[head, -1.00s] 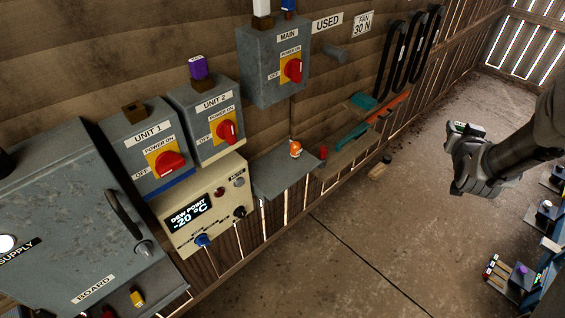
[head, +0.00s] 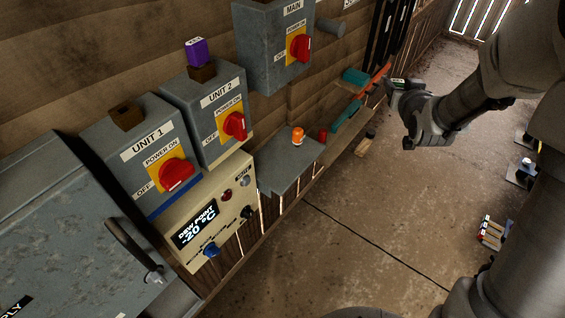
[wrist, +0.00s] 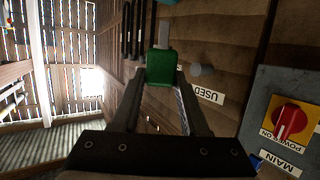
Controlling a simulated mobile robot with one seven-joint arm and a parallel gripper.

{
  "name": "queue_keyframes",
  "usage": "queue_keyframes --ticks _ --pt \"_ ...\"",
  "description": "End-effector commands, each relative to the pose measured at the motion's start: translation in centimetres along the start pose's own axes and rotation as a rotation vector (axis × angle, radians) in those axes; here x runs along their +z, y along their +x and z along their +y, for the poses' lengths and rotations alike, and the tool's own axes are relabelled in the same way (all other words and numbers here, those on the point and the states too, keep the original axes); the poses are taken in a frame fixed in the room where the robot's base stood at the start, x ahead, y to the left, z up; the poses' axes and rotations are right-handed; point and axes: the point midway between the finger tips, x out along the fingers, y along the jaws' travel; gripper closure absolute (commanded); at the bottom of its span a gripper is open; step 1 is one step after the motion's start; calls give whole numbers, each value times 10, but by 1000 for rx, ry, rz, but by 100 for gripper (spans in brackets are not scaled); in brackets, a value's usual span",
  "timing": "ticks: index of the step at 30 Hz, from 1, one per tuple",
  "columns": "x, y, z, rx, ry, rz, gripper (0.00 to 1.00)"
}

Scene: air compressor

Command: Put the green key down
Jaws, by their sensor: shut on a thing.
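The green key (wrist: 161,66) is between the fingertips of my gripper (wrist: 163,80) in the wrist view, at the upper middle. My gripper is shut on it and holds it in the air. In the head view my gripper (head: 388,88) is at the right of the wall shelf, pointing left toward the wall.
A grey shelf (head: 283,172) on the wall bears an orange object (head: 298,136) and a red one (head: 322,134). A narrower ledge beyond holds teal and orange tools (head: 349,115). The MAIN box (head: 262,50), UNIT 1 (head: 130,150) and UNIT 2 (head: 205,110) line the wall.

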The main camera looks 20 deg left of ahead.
Motion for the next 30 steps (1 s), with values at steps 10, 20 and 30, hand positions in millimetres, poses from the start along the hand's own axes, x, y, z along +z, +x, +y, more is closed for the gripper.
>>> queue_keyframes --ticks 10,20,30 --pt "68 14 -83 -285 -90 3 100" --pt "124 7 -146 -516 -160 0 100" --pt "148 1 -175 -605 -185 0 100"
